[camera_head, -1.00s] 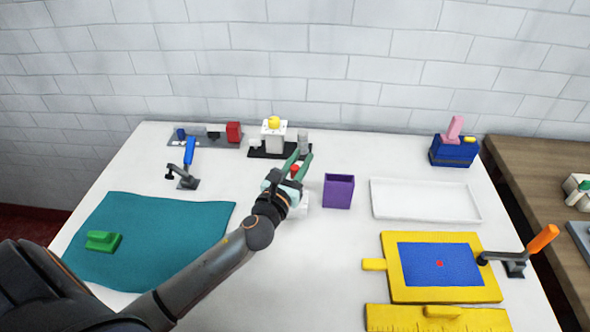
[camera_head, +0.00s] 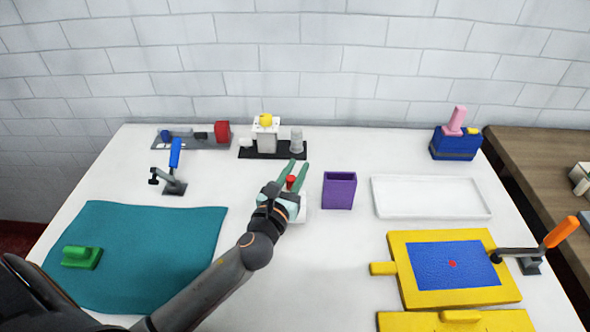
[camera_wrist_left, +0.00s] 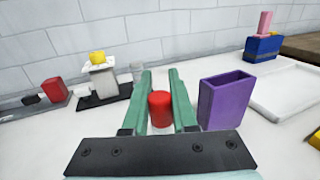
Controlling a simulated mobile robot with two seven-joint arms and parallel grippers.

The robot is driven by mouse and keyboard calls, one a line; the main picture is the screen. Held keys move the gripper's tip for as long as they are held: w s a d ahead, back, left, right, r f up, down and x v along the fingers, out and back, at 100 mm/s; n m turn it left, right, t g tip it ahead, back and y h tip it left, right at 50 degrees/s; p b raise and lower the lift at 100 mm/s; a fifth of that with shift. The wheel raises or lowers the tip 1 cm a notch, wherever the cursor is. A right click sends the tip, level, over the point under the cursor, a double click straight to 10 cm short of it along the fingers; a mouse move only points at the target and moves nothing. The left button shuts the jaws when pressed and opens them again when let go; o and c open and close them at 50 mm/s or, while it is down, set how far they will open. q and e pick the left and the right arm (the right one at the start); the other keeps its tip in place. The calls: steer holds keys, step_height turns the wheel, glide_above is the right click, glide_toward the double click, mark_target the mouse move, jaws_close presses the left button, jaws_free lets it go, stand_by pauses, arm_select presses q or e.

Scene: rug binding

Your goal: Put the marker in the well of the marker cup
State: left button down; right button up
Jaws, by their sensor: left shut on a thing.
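My left gripper (camera_head: 297,170) is near the middle of the table, with its green fingers on either side of a red upright cylinder (camera_wrist_left: 160,108), which looks like the marker. It is shut on this cylinder, whose red top (camera_head: 291,182) also shows in the head view. A white piece (camera_head: 302,214) shows beside and beneath the gripper, mostly hidden; it may be the marker cup, but I cannot tell. An open purple box (camera_head: 339,190) stands just right of the gripper, and also in the wrist view (camera_wrist_left: 222,103). My right gripper is not in view.
A black base with white posts (camera_head: 267,140) stands behind the gripper. A blue-handled clamp (camera_head: 174,170) and teal mat (camera_head: 140,245) lie left. A white tray (camera_head: 430,197), yellow frame (camera_head: 405,275) and blue block (camera_head: 455,144) lie right.

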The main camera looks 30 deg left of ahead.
arm_select(q)
steer(key=shift+f, duration=0.2)
steer(key=c, duration=0.7)
jaws_free()
steer(key=shift+r, duration=0.1)
steer(key=shift+r, duration=0.2)
steer(key=shift+s+f, duration=0.15)
steer(key=shift+s, duration=0.15)
steer(key=s+d+b, duration=0.1)
steer(key=s, duration=1)
steer(key=shift+d, duration=0.25)
